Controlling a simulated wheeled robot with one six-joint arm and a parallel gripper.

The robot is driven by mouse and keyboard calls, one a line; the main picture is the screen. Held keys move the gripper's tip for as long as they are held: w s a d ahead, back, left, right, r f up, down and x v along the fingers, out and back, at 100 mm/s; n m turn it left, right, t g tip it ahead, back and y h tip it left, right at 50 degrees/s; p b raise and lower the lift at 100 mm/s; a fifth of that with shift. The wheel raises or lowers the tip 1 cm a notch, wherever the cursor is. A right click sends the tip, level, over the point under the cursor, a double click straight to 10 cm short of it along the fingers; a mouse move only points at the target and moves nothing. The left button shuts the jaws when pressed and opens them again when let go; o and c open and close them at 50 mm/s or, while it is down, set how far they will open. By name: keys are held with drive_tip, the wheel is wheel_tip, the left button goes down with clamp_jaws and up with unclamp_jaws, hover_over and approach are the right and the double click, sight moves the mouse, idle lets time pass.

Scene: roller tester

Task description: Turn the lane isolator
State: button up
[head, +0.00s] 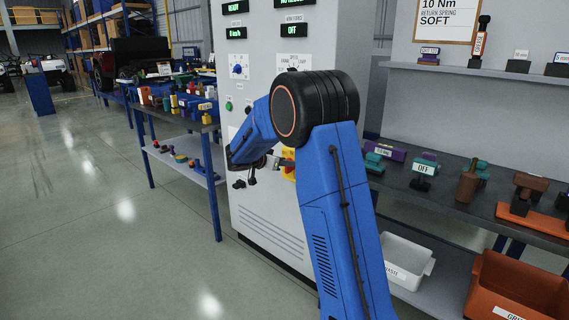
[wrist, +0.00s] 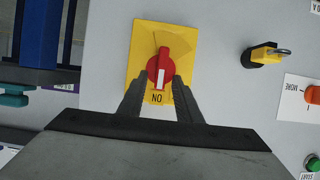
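The lane isolator is a red rotary handle (wrist: 161,64) on a yellow plate (wrist: 143,40) in the wrist view. The handle lies nearly upright in the picture, with its white stripe toward the "ON" mark, which reads upside down. My gripper (wrist: 161,82) has one finger on each side of the handle's striped end, very close to it. I cannot tell whether the fingers touch or press on it. In the head view, part of the yellow plate (head: 288,174) shows on the grey cabinet, and my arm hides much of it and the gripper.
The grey cabinet (head: 270,228) carries other controls, including a blue knob (head: 238,70). A loaded bench (head: 440,195) stands right. Floor at left is clear.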

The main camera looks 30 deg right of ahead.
drive_tip(key=shift+c, duration=0.7)
clamp_jaws()
drive_tip(key=shift+w+a+f+n+g+h, duration=0.15)
drive_tip(key=shift+w+f+n+g+h, duration=0.55)
drive_tip(key=shift+n, duration=1.55)
drive_tip(key=shift+w+a+f+n+g+h, duration=0.2)
drive_tip(key=shift+n+g+h, duration=0.9)
drive_tip(key=shift+n, duration=1.1)
drive_tip(key=shift+w+a+f+n+g+h, duration=0.15)
drive_tip(key=shift+w+f+n+g+h, duration=0.5)
drive_tip(key=shift+n, duration=1.6)
drive_tip(key=shift+s+r+h, duration=0.15)
drive_tip(key=shift+s+h, duration=0.1)
